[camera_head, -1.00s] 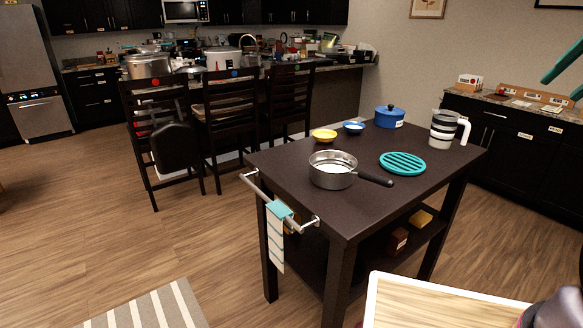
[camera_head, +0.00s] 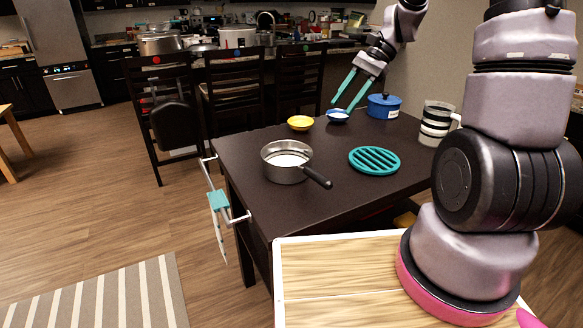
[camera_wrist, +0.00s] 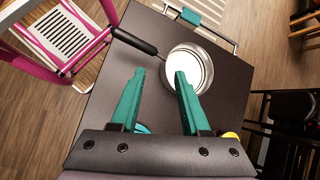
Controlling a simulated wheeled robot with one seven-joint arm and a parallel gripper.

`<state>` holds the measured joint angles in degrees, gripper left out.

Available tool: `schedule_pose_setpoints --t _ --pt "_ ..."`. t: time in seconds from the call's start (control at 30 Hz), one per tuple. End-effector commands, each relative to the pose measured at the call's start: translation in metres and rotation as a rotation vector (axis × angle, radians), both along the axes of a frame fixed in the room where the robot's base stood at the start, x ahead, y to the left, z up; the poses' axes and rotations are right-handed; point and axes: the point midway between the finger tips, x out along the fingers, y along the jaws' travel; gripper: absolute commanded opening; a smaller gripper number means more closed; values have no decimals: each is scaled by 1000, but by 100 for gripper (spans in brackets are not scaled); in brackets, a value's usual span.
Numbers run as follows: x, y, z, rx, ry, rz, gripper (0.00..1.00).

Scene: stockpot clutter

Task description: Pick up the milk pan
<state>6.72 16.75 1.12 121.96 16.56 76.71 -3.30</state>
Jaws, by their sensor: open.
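The milk pan (camera_head: 287,163) is a small silver saucepan with a black handle (camera_head: 316,177). It stands upright on the dark kitchen cart, with its handle pointing toward the front right in the head view. In the wrist view the pan (camera_wrist: 189,66) lies beyond the fingertips, with its handle to the upper left. Its inside looks pale. My gripper (camera_head: 344,92) has teal fingers and is open and empty. It is raised above the far part of the cart, behind the pan and apart from it. The fingers also show in the wrist view (camera_wrist: 158,76).
On the cart (camera_head: 240,155) are a teal trivet (camera_head: 374,160) beside the pan, a yellow bowl (camera_head: 300,123), a blue bowl (camera_head: 338,116), a blue lidded pot (camera_head: 383,106) and a striped pitcher (camera_head: 436,123). A towel rail (camera_head: 211,185) runs along the cart's left side. Chairs stand behind.

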Motion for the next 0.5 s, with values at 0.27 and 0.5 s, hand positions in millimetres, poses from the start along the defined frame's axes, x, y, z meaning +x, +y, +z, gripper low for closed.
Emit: schedule_pose_setpoints --t 0.27,0.5 --pt "32 12 -93 181 310 -133 46" --pt "39 18 -131 254 424 -193 46"
